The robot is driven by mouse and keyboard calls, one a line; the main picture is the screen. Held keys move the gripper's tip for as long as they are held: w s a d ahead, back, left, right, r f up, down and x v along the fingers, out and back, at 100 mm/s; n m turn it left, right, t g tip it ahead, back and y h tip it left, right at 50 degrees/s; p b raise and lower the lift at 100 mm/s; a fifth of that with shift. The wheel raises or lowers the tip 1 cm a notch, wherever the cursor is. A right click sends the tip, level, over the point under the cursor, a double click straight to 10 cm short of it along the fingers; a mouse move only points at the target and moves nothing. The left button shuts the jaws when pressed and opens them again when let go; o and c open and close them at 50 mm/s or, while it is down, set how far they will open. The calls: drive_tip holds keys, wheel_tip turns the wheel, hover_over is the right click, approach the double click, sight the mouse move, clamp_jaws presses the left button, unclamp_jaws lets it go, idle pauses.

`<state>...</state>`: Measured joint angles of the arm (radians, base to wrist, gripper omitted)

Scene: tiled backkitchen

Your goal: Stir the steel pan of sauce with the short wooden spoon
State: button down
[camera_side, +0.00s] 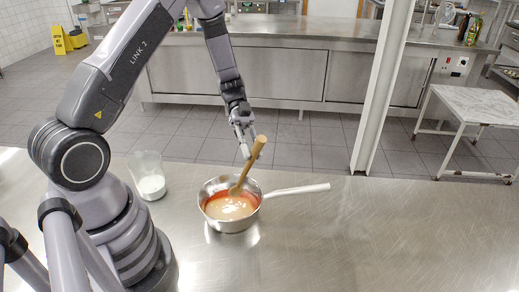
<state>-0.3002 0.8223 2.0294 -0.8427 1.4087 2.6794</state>
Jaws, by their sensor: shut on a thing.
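The steel pan (225,224) stands on the steel worktop near the middle of the side view, its long handle (297,191) pointing right. It holds sauce (228,208), red around the edge with a pale, creamy patch in the middle. The short wooden spoon (249,167) is tilted, its lower end in the pan at the back and its handle rising to the upper right. My gripper (246,150) is above the back of the pan, shut on the upper part of the spoon's handle. The spoon's tip is hidden in the sauce.
A clear jug (149,177) with something white in it stands left of the pan, close to my arm. The worktop (400,235) is bare to the right and in front of the pan. A white post (383,90) rises behind the worktop's far edge.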

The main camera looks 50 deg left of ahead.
drive_tip(key=shift+s+a+f, duration=0.1)
drive_tip(key=shift+a+f, duration=0.25)
drive_tip(key=shift+f, duration=0.45)
drive_tip(key=shift+s+a+f, duration=0.1)
drive_tip(key=shift+a+f, duration=0.25)
drive_tip(key=shift+f, duration=0.5)
drive_tip(key=shift+s+a+f, duration=0.1)
drive_tip(key=shift+a+f, duration=0.25)
drive_tip(key=shift+f, duration=0.45)
